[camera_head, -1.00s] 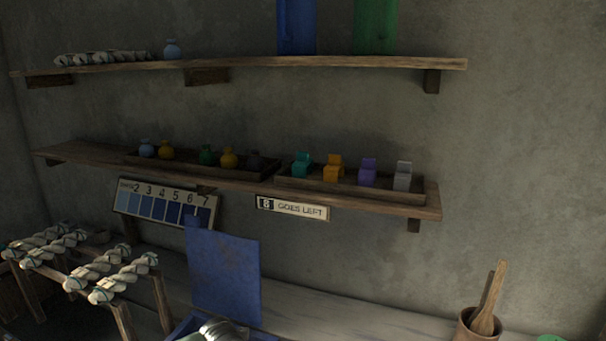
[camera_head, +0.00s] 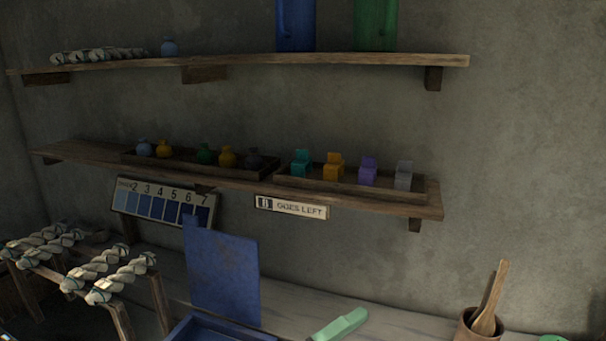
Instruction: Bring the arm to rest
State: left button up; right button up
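Neither of my grippers can be made out in the head view. A pale green, elongated piece (camera_head: 340,325) slants up from the bottom edge, in front of the worktop. Its lower end is cut off, and I cannot tell whether it is held or what it belongs to. The blue box (camera_head: 215,329) with its raised blue lid (camera_head: 223,270) stands at the bottom centre-left, and no gripper shows over it.
Twisted yarn skeins (camera_head: 95,268) hang on a wooden rack at left. A lower shelf (camera_head: 90,152) holds small pots and coloured blocks in trays. A clay pot (camera_head: 468,328) with wooden tools stands at right. The worktop (camera_head: 400,322) between is mostly clear.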

pick_arm(q)
jog(key=w+a+f+n+t+y, duration=0.2)
jog(key=a+n+t+y, duration=0.2)
jog(key=a+n+y, duration=0.4)
jog(key=w+a+f+n+t+y, duration=0.2)
jog(key=w+a+n+t+y, duration=0.3)
jog(key=a+n, duration=0.55)
jog(key=s+a+f+n+g+y, duration=0.5)
jog(key=s+a+f+g, duration=0.15)
jog(key=f, duration=0.25)
jog(key=s+a+f+n+g, duration=0.15)
jog(key=s+f+g, duration=0.4)
jog(key=s, duration=0.55)
jog(key=s+a+f+n+g, duration=0.1)
jog(key=s+a+f+g, duration=0.4)
jog(key=s, duration=0.6)
notch_tip(320, 180, down, 26)
jog(key=s+d, duration=0.1)
jog(key=d, duration=0.1)
jog(key=s+a+f+g, duration=0.1)
jog(key=s+a+f, duration=0.2)
jog(key=s+f, duration=1.4)
jog(key=shift+s+a+f, duration=0.15)
jog(key=shift+s+f, duration=0.05)
jog(key=shift+f, duration=0.35)
